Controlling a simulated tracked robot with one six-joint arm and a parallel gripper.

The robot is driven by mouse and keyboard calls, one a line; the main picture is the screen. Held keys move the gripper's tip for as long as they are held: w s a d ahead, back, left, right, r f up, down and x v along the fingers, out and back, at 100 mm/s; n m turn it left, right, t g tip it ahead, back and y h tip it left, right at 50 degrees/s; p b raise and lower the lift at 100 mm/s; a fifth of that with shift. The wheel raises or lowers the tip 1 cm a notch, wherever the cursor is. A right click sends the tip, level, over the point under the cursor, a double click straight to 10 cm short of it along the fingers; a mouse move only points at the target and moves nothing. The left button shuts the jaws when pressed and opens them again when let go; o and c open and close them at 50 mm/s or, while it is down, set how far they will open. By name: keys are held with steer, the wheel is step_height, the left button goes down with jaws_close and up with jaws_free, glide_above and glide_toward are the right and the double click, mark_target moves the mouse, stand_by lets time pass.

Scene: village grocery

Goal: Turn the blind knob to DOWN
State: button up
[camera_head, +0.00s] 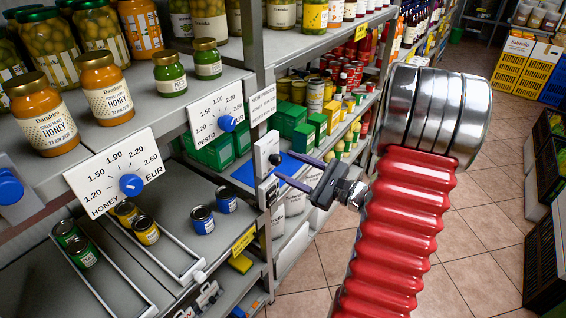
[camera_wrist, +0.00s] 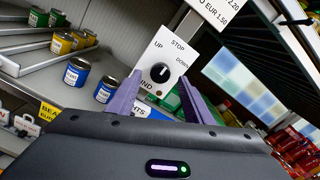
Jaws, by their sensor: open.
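The blind knob (camera_wrist: 160,73) is a small black dial on a white panel (camera_wrist: 183,47) marked UP, STOP and DOWN. A light mark shows on the knob, but its exact setting is too small to tell. In the head view the knob (camera_head: 275,159) sits on the white panel at the shelf post. My gripper (camera_wrist: 158,84) is open, with its two purple-grey fingers to the left and right of the knob in the wrist view. In the head view my gripper (camera_head: 281,168) points at the panel from the right. Contact with the knob cannot be told.
Price signs with blue knobs hang beside it, one for honey (camera_head: 131,185) and one for pesto (camera_head: 227,123). Blue cans (camera_wrist: 77,71) stand on the shelf left of the panel. Green boxes (camera_head: 303,137) fill the shelf behind. The tiled aisle (camera_head: 490,190) is open to the right.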

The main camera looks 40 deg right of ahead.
mark_target(279, 162)
steer(key=shift+x, duration=1.65)
